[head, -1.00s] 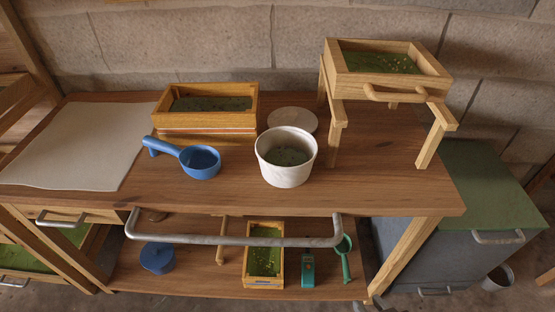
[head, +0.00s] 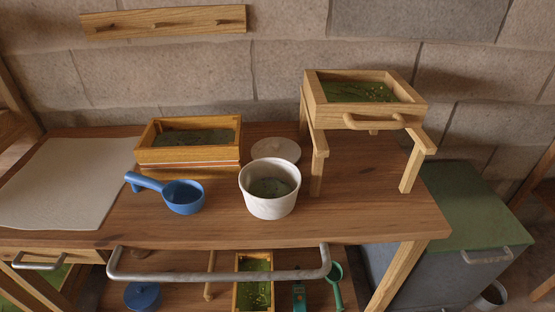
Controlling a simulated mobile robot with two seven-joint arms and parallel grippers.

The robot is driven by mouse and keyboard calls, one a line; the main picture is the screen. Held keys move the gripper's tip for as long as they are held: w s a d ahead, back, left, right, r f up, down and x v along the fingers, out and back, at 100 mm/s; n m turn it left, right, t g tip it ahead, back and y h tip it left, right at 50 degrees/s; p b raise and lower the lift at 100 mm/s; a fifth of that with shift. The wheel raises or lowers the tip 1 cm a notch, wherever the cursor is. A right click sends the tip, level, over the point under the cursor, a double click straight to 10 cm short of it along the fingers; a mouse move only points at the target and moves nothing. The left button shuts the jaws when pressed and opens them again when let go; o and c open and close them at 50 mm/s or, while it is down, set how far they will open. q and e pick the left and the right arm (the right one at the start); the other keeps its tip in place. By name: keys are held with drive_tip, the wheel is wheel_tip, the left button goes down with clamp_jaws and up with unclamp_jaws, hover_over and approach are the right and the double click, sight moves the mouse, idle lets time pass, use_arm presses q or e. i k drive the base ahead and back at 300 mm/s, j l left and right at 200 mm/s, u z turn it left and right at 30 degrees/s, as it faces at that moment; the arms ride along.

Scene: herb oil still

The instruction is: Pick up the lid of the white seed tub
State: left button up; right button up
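The white seed tub (head: 269,201) stands upright and uncovered on the wooden worktop, with dark greenish contents inside. A pale round lid (head: 276,150) with a small knob lies flat on the worktop just behind the tub, between the wooden box and the raised stand. The tub's back rim comes close to the lid's front edge in the picture. Neither of my grippers shows in the head view.
A blue scoop (head: 183,197) lies left of the tub. A wooden box (head: 188,156) stands behind it, and a wooden stand with a tray (head: 365,112) is at right. A metal rail (head: 220,277) runs along the front. A pale mat (head: 65,185) covers the left end.

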sight(276, 150)
drive_tip(key=k+j+u, duration=0.5)
drive_tip(key=j+u, duration=0.2)
drive_tip(key=j, duration=0.15)
drive_tip(key=k+j+u, duration=0.25)
drive_tip(key=i+j, duration=0.1)
